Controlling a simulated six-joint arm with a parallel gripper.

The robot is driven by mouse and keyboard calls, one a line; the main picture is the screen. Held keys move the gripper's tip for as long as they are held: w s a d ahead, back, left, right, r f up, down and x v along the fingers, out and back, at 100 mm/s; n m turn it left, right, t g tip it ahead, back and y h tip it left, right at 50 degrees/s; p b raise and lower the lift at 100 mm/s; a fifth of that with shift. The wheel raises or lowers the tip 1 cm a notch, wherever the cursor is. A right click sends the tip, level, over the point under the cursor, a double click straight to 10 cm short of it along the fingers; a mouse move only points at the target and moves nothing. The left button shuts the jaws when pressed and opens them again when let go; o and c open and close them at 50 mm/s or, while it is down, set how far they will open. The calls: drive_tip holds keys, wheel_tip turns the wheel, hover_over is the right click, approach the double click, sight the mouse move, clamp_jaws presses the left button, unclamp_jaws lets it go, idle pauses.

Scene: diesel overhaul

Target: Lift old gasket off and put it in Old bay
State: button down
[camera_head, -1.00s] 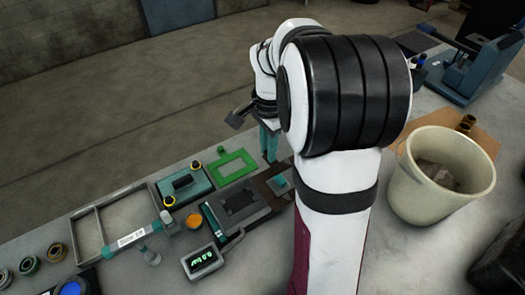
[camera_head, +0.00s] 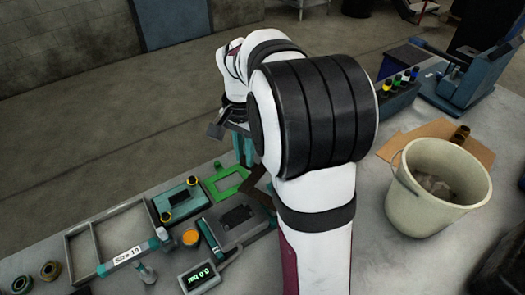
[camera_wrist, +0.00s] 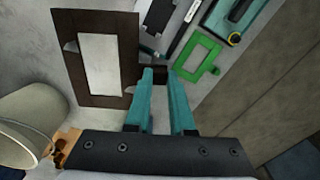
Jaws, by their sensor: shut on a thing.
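My gripper (camera_wrist: 162,82) has teal fingers and is shut on the edge of a dark brown flat frame, which looks like the old gasket (camera_wrist: 68,55). The frame extends left of the fingers in the wrist view, with pale surface showing through its opening. In the head view my gripper (camera_head: 243,150) is beyond my arm, over the far part of the bench. Part of the brown gasket (camera_head: 262,188) shows below it, partly hidden by my arm. A two-compartment tray (camera_head: 92,246) stands at the left, its label reading about "Size 19". No "Old" label is legible.
A green gasket (camera_head: 211,187) lies beyond a grey-black block (camera_head: 236,232). A teal block with yellow knobs (camera_head: 180,206) and a pressure display (camera_head: 203,277) are nearby. A cream bucket (camera_head: 432,213), cardboard (camera_head: 400,147) and blue stand (camera_head: 460,91) are to the right.

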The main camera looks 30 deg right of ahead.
drive_tip(key=w+a+f+n, duration=0.2)
drive_tip(key=a+f+n, duration=0.2)
drive_tip(key=a+n, duration=0.65)
drive_tip(key=w+a+f+n, duration=0.2)
drive_tip(key=a+f+n, duration=0.2)
drive_tip(key=a+n, duration=0.65)
drive_tip(key=w+a+f+n, duration=0.3)
drive_tip(key=a+f+n, duration=0.1)
drive_tip(key=a+n, duration=0.7)
drive_tip(key=shift+s+a+f, duration=0.1)
drive_tip(key=shift+a+f, duration=0.1)
drive_tip(key=shift+f, duration=0.8)
drive_tip(key=shift+s+a+f, duration=0.15)
drive_tip(key=shift+a+f, duration=0.1)
drive_tip(key=shift+f, duration=0.8)
drive_tip(key=shift+s+a+f, duration=0.1)
drive_tip(key=shift+a+f, duration=0.1)
drive_tip(key=shift+f, duration=0.8)
drive_tip(key=c, duration=0.7)
unclamp_jaws()
drive_tip(key=shift+r, duration=0.1)
